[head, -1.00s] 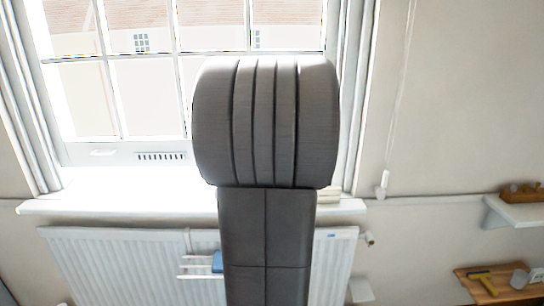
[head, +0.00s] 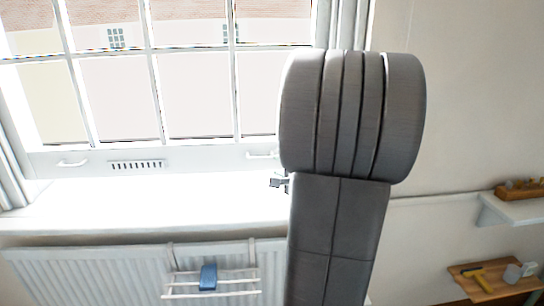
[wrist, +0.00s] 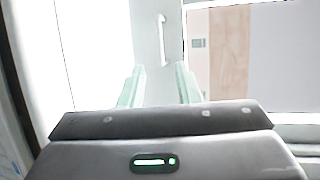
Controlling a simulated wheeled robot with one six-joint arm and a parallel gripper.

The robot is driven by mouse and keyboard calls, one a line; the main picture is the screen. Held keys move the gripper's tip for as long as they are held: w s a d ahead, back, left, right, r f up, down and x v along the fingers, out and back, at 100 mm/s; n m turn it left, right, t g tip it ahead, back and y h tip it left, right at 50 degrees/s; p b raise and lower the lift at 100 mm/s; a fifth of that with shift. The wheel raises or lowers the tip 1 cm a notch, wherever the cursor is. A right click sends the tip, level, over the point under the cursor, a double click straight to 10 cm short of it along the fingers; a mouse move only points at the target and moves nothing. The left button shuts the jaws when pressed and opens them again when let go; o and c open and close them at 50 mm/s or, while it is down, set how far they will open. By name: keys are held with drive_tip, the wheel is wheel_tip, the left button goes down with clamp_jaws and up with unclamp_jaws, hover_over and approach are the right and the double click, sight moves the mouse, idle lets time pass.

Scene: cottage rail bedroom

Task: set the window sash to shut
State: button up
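The white window sash (head: 205,157) shows in the head view with glazing bars, a slotted vent and two pull handles on its bottom rail. The left handle (head: 72,163) is clear; the right handle (head: 262,154) is partly hidden by my arm. I cannot tell how much gap lies between the rail and the bright sill (head: 150,205). My gripper (head: 278,183) shows small and dark just below the right handle. In the wrist view my gripper's (wrist: 160,88) pale fingers stand apart and empty, with a white handle (wrist: 162,40) beyond them, apart from the fingertips.
A white radiator (head: 110,275) stands below the sill, with a rack (head: 240,282) holding a blue item (head: 208,277). At the right are a white wall shelf (head: 515,210) and a wooden surface (head: 470,270) with a yellow-handled tool (head: 477,281).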

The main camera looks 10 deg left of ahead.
sight(261, 158)
drive_tip(key=p+x, duration=0.2)
drive_tip(key=x, duration=1.1)
drive_tip(key=shift+s+a+f, duration=0.1)
drive_tip(key=shift+f, duration=0.05)
clamp_jaws()
